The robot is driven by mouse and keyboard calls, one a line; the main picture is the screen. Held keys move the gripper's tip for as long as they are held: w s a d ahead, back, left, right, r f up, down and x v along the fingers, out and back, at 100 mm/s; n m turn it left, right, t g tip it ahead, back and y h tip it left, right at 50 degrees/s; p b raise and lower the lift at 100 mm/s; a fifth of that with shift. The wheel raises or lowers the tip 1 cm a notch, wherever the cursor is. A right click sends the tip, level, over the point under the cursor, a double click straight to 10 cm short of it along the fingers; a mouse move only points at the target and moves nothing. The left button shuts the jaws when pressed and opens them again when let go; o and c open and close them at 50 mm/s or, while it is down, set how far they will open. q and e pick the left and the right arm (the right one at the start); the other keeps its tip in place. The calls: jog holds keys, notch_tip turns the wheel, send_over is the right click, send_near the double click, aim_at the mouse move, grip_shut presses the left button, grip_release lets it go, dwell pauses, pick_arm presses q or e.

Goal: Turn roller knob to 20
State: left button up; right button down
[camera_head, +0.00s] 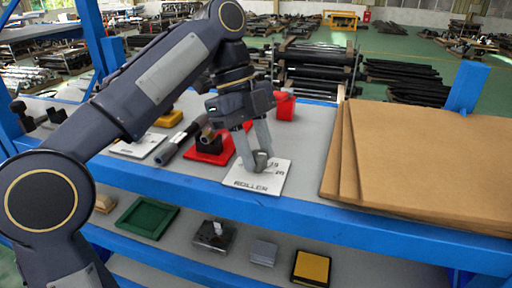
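The white roller plate (243,181) lies on the upper shelf near its front edge, with "ROLLER" printed along its front and scale marks at its right side. The small grey roller knob (262,161) stands on the plate. My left gripper (260,157) points down over the plate, its two fingertips apart at either side of the knob. I cannot tell whether the fingers press on it. The fingers and knob hide part of the scale, so the knob's setting cannot be read. My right gripper is not in view.
A red base with a black holder (209,156), a dark rod (178,143) and another white plate (138,146) lie to the left. A red box (285,107) stands behind. Large brown boards (420,150) fill the right. The blue shelf edge (310,205) runs in front.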

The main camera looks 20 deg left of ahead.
pick_arm(q)
jog(key=o, duration=0.3)
jog(key=shift+o, duration=0.2)
